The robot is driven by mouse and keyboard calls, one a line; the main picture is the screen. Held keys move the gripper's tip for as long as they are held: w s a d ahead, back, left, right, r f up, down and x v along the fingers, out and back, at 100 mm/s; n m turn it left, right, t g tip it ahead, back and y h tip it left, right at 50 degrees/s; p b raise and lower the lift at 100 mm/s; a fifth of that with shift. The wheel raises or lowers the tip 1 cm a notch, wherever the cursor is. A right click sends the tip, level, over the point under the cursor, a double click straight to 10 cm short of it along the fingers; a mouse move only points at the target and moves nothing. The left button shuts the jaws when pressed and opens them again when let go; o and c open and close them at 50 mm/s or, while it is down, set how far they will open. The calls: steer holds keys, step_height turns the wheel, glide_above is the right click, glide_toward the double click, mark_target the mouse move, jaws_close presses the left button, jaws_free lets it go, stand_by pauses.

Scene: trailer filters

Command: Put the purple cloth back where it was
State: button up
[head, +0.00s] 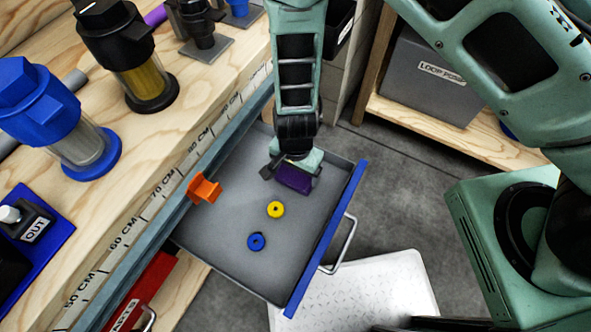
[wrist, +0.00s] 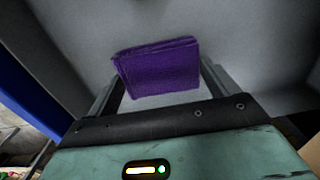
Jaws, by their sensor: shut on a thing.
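The purple cloth (head: 294,179) is a small folded block. My gripper (head: 290,173) is shut on it, over the far part of the open grey drawer (head: 207,236). In the wrist view the cloth (wrist: 158,68) sits between the two fingers of my gripper (wrist: 160,85), with the grey drawer interior behind it. I cannot tell whether the cloth touches the drawer floor.
A yellow ring (head: 275,209) and a blue ring (head: 256,242) lie in the drawer. An orange clip (head: 204,188) is on the rail at its left edge. The wooden bench (head: 190,110) holds filter housings. A grey bin (head: 430,75) stands on a shelf.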

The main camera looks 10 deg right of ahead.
steer(key=o, duration=0.7)
step_height(320, 180, up, 12)
steer(key=p, duration=0.3)
step_height(320, 180, up, 14)
steer(key=f+n+g+y, duration=0.1)
steer(key=n+y, duration=0.1)
steer(key=n, duration=0.4)
glide_above(295, 174)
steer(key=s, duration=0.5)
steer(key=s+d+r+n+t+h, duration=0.1)
steer(key=s+d+r+n, duration=0.5)
steer(key=r, duration=0.5)
steer(key=d+n, duration=0.2)
steer(key=n, duration=0.1)
steer(key=shift+s+d, duration=0.15)
steer(key=shift+d, duration=0.05)
